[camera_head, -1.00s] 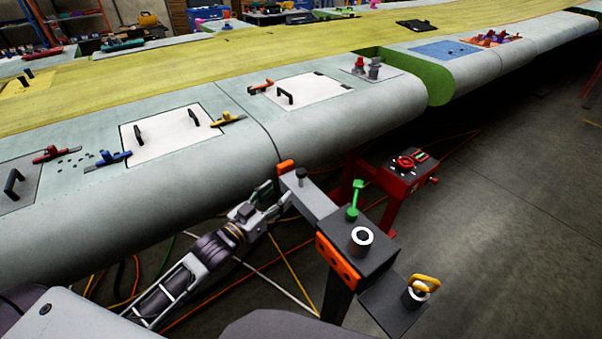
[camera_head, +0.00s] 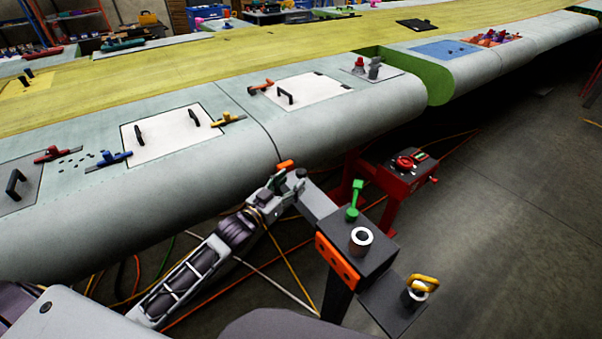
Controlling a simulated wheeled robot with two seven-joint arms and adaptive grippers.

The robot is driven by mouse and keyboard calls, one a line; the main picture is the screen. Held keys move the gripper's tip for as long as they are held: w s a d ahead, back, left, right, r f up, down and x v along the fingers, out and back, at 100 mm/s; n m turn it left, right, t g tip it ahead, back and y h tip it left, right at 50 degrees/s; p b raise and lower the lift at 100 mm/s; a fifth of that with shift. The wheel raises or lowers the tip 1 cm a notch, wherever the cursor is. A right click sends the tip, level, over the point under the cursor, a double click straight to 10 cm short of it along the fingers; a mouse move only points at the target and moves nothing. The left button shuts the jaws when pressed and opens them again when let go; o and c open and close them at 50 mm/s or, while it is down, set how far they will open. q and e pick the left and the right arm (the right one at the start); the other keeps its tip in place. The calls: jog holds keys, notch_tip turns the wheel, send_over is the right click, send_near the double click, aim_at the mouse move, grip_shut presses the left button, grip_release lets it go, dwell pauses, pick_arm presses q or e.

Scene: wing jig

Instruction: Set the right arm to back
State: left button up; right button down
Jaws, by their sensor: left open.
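My left arm reaches in from the lower left, and its open gripper (camera_head: 284,185) is at the left end of a dark stand, close to an orange-tipped part (camera_head: 285,165). I cannot tell whether it touches that part. The wing (camera_head: 330,100) lies behind, grey-green along its rounded front edge and yellow on top. The stand (camera_head: 362,243) carries a green lever (camera_head: 355,200), a white ring, an orange side plate (camera_head: 338,260) and a yellow handle (camera_head: 424,282). My right gripper is not in view.
A red stand (camera_head: 406,172) with a red knob is behind the dark stand. Cables (camera_head: 275,275) cross the floor below the wing. Coloured clamps and white panels (camera_head: 170,133) sit on the wing. Open floor (camera_head: 510,220) lies at the right.

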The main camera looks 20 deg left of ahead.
aim_at(298, 176)
pick_arm(q)
jog(key=shift+x, duration=2.9)
grip_shut()
